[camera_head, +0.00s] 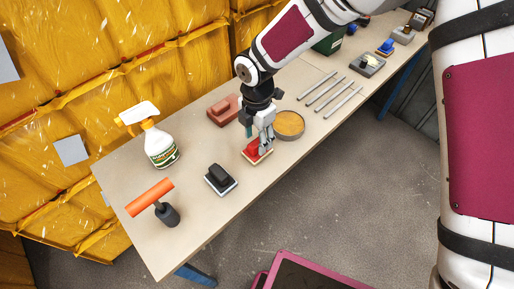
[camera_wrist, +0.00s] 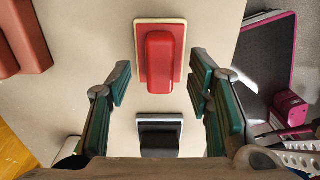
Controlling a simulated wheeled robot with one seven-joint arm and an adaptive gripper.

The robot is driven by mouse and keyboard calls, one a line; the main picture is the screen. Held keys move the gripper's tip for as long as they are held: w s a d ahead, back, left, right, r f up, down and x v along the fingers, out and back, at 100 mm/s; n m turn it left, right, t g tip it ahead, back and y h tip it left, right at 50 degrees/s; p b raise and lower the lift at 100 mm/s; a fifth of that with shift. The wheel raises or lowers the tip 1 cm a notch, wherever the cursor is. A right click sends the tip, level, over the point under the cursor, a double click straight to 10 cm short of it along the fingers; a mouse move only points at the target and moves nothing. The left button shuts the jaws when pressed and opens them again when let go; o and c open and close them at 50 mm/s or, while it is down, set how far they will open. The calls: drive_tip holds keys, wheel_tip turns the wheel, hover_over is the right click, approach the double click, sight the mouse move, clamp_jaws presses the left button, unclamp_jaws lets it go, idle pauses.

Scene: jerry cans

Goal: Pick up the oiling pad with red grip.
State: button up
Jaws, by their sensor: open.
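The oiling pad with red grip (camera_head: 251,152) lies on the table under my gripper in the head view. In the wrist view its red block grip (camera_wrist: 160,58) sits on a red and cream base, ahead of and between the fingers. My gripper (camera_wrist: 158,88) is open and empty, with green-padded fingers apart on either side. In the head view my gripper (camera_head: 262,146) is close above the pad and partly covers it. Whether the fingers touch the pad cannot be told.
A black-gripped pad (camera_head: 220,179) lies close by, also in the wrist view (camera_wrist: 159,134). A brownish-red block (camera_head: 223,110) and a round tin (camera_head: 289,125) flank my gripper. A spray bottle (camera_head: 160,148), an orange-handled tool (camera_head: 152,198) and metal rods (camera_head: 330,92) share the table (camera_head: 150,258).

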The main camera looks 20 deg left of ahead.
drive_tip(key=shift+f, duration=1.45)
drive_tip(key=shift+c, duration=0.6)
clamp_jaws()
drive_tip(key=shift+r, duration=0.1)
drive_tip(key=shift+w+r, duration=0.1)
drive_tip(key=shift+r, duration=0.45)
wheel_tip(320, 180, up, 2)
drive_tip(key=shift+r, duration=0.15)
drive_tip(key=s+d, duration=0.3)
drive_tip(key=s, duration=0.4)
drive_tip(key=s+d+r+b, duration=0.1)
drive_tip(key=s+d, duration=0.2)
drive_tip(key=s, duration=0.5)
drive_tip(key=shift+r, duration=0.25)
drive_tip(key=c, duration=1)
unclamp_jaws()
drive_tip(key=shift+d, duration=0.1)
